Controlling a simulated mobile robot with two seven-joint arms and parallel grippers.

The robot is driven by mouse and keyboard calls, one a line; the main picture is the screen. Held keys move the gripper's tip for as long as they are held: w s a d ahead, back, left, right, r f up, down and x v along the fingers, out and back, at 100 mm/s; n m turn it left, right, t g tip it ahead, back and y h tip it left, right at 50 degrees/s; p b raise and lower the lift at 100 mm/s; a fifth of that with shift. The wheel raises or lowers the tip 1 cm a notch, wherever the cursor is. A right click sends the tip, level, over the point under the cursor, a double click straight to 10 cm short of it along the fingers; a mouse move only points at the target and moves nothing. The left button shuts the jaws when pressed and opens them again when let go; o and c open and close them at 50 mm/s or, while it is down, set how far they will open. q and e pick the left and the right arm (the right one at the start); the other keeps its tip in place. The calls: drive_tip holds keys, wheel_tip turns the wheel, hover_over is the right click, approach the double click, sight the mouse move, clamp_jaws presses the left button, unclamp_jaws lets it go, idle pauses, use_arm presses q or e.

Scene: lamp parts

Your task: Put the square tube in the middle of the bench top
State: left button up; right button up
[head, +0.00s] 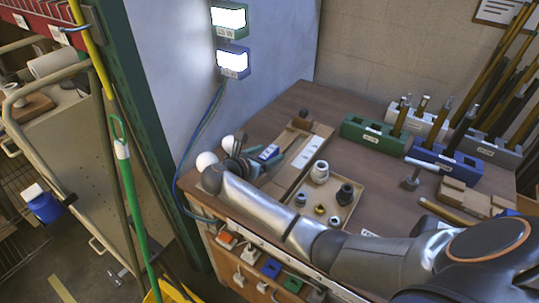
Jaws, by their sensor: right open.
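I cannot tell for sure which piece is the square tube. Several metal and brass-coloured tubes or rods stand upright in labelled blocks at the right of the bench top (345,120): a green block (374,137), a pale block (416,121), a blue block (445,164) and a grey block (488,147). My right gripper (270,158) is open over the left part of the bench, near a wooden board. The forearm hides part of the bench's front edge. My left gripper is not in view.
A tan tray (338,212) with several small dark and pale fittings lies at the front middle. A wooden board (309,146) lies to its left. White globes (206,160) are by the left edge. The middle of the bench behind the tray is clear.

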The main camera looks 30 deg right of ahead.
clamp_jaws()
idle(0.4)
